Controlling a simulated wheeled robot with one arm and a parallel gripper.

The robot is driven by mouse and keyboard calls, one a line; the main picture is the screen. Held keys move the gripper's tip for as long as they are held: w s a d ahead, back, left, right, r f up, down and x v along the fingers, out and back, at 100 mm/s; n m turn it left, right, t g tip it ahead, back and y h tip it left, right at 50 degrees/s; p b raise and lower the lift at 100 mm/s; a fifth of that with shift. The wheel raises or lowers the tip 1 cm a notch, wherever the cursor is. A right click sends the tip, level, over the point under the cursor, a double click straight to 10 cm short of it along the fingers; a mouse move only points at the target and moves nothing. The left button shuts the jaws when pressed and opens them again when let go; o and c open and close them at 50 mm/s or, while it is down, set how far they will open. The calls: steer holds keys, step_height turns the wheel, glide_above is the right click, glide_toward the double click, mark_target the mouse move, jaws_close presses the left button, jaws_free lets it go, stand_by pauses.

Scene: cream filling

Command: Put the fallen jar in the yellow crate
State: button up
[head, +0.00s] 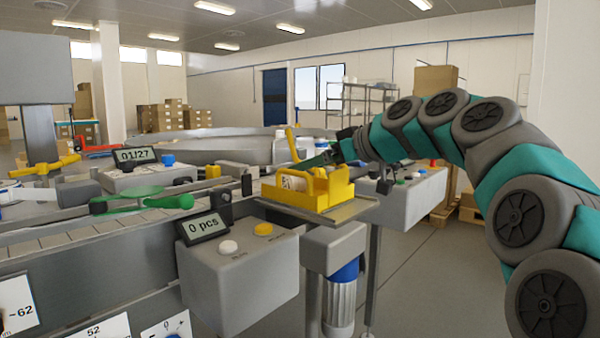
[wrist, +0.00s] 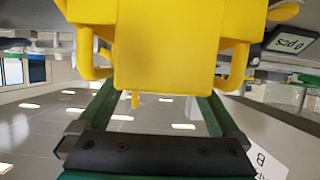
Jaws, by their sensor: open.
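The yellow crate (head: 318,194) sits on a small shelf at the right end of the conveyor. A pale, jar-like thing with a printed label (head: 292,183) shows at its left part; it seems to lie inside, though the crate wall partly hides it. My gripper (head: 318,160) is just behind and above the crate, its fingers partly hidden. In the wrist view, the crate (wrist: 180,45) fills the top middle. My open gripper (wrist: 155,92) has its two green fingers spread on either side, with no jar between them. I cannot tell whether the fingers touch the crate.
White bottles (head: 280,148) stand behind the crate. A grey control box with a "0 pcs" display (head: 204,227) is at the front left, and another grey box (head: 408,195) is at the right. The floor (head: 440,270) to the right is clear.

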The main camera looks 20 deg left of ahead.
steer(key=v, duration=0.6)
steer(key=shift+s+d, duration=0.1)
steer(key=shift+d, duration=0.15)
stand_by(1.6)
